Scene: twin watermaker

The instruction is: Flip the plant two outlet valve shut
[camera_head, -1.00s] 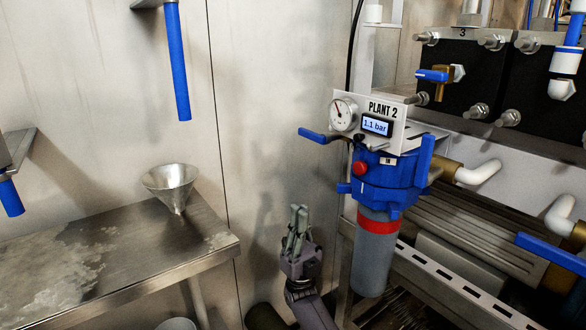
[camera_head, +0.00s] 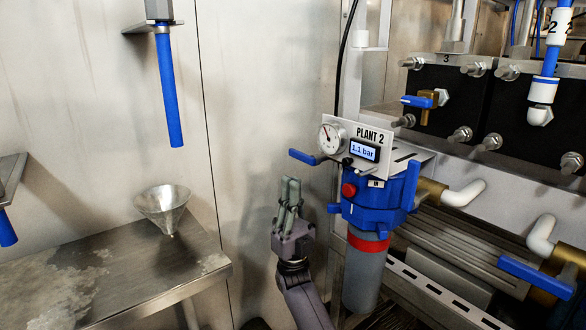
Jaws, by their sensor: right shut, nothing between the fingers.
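The plant two unit has a blue filter head (camera_head: 380,205) with a red button, a grey bowl below, and a white PLANT 2 plate (camera_head: 372,142) with a gauge and a display reading 1.1 bar. A blue lever (camera_head: 304,157) sticks out left from behind the plate, roughly level. Another blue lever (camera_head: 537,276) sits on a brass valve at the lower right. No outlet label is readable. My right gripper (camera_head: 289,183) is shut and empty, pointing up, left of the filter head and just below the left lever in the picture. My left gripper is out of view.
A steel bench (camera_head: 110,285) with a metal funnel (camera_head: 163,207) stands at the left. A blue hanging bar (camera_head: 170,90) is above it. Black panels (camera_head: 450,90) with bolts and a small blue-handled valve (camera_head: 418,101) are at the upper right. White pipe elbows are right of the unit.

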